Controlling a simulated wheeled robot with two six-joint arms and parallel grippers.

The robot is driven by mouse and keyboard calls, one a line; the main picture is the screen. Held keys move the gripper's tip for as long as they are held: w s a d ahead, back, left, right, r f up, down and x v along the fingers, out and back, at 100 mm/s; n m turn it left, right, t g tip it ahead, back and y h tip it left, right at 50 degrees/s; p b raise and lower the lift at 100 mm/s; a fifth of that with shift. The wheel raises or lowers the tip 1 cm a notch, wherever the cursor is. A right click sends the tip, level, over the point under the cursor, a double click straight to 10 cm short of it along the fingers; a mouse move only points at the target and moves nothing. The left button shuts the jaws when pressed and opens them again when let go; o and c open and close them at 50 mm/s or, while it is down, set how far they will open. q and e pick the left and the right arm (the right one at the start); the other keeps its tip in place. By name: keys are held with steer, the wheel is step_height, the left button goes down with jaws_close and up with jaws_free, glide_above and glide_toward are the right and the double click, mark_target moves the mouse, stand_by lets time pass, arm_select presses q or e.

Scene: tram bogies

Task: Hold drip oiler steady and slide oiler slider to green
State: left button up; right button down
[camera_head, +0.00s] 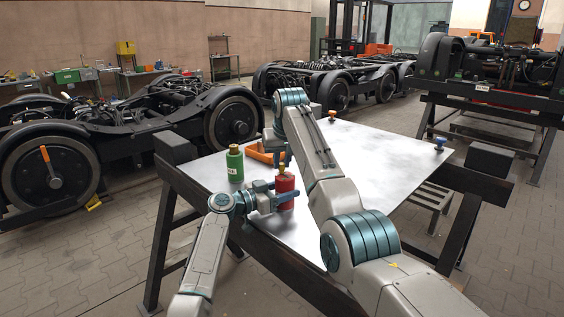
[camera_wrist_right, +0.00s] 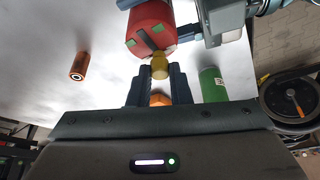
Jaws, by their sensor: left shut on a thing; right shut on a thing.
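The red drip oiler (camera_head: 286,190) stands upright on the metal table top, with a brass-coloured slider piece (camera_head: 282,169) at its top. My left gripper (camera_head: 274,198) is shut around the red body from the left side. In the right wrist view the red oiler (camera_wrist_right: 150,22) shows green patches, and the brass piece (camera_wrist_right: 160,66) sits between the fingertips of my right gripper (camera_wrist_right: 161,72), which is shut on it. In the head view my right arm hides most of that gripper. The slider's exact position against the green mark is unclear.
A green bottle (camera_head: 235,163) stands left of the oiler. Orange items lie behind it; one orange cylinder (camera_wrist_right: 79,66) shows in the wrist view. The table's right part (camera_head: 385,160) is clear. Tram bogies (camera_head: 160,120) stand beyond.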

steer(key=shift+s+d, duration=1)
steer(key=shift+s, duration=0.1)
stand_by(0.4)
steer(key=c, duration=1.3)
jaws_free()
steer(key=shift+o, duration=0.2)
steer(key=v, duration=1.2)
